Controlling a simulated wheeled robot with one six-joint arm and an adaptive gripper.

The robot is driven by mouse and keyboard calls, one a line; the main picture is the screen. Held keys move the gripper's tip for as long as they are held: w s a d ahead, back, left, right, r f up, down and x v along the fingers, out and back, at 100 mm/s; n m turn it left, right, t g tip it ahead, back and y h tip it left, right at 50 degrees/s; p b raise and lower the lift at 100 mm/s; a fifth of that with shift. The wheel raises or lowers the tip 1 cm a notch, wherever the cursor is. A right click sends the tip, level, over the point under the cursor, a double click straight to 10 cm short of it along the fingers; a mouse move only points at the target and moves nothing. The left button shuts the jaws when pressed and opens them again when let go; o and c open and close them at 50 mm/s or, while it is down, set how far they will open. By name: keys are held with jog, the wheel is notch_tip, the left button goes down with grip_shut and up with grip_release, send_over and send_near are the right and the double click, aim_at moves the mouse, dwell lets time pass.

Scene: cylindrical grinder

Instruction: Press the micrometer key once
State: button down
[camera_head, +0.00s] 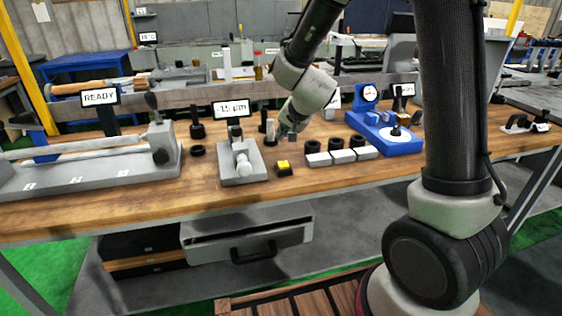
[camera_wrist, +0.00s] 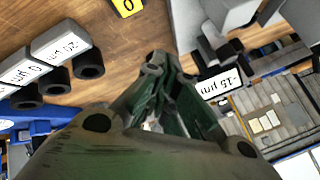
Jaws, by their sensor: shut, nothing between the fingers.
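The micrometer key is a small yellow-topped key on a black base (camera_head: 283,168), standing on the bench just right of the grey micrometer stand (camera_head: 231,178). In the wrist view the yellow key (camera_wrist: 127,6), marked 0, is cut by the top edge. A display (camera_head: 231,106) behind the stand reads -15 µm; it also shows upside down in the wrist view (camera_wrist: 220,84). My gripper (camera_head: 291,133) is above the bench, behind and above the key and apart from it. In the wrist view my gripper (camera_wrist: 168,64) has its fingers together with nothing between them.
Right of the key stand several white labelled blocks (camera_head: 343,156) with black rings behind them. A blue gauge stand (camera_head: 392,138) is further right. A grey machine bed (camera_head: 90,175) with a READY sign (camera_head: 99,97) is left. The wooden bench (camera_head: 300,187) is clear in front of the key.

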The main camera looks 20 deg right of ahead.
aim_at(286, 163)
jog(key=shift+w+d+r+t, duration=0.4)
jog(key=shift+w+d, duration=0.05)
jog(key=shift+d, duration=0.1)
jog(key=shift+f, duration=4.4)
jog(key=shift+f, duration=0.15)
jog(key=shift+f, duration=0.25)
